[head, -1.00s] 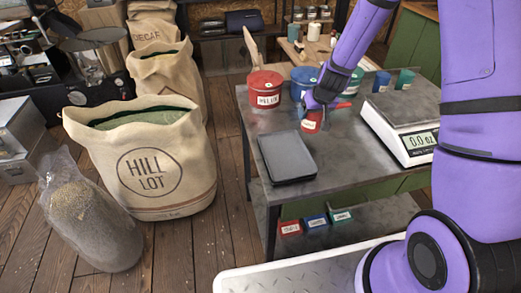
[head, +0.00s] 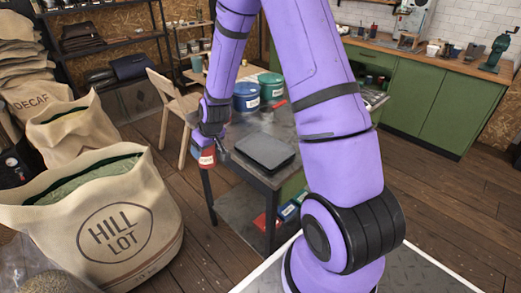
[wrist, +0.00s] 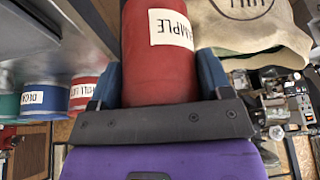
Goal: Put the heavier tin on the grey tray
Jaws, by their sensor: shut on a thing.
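My gripper (head: 212,146) is shut on a small red tin (head: 207,158) and holds it in the air off the left end of the table, beside the sacks. In the wrist view the red tin (wrist: 155,60) sits between both fingers, with a white label reading "SAMPLE". The grey tray (head: 264,152) lies flat and empty on the near part of the table, right of the gripper. No second small tin can be made out now; my arm covers the table's right part.
A blue canister (head: 247,97) and a teal one (head: 271,86) stand on the table's (head: 228,171) far side; a red canister (wrist: 83,92) shows in the wrist view. Coloured boxes (head: 288,210) sit on the lower shelf. The Hill Lot sack (head: 120,225) stands at left.

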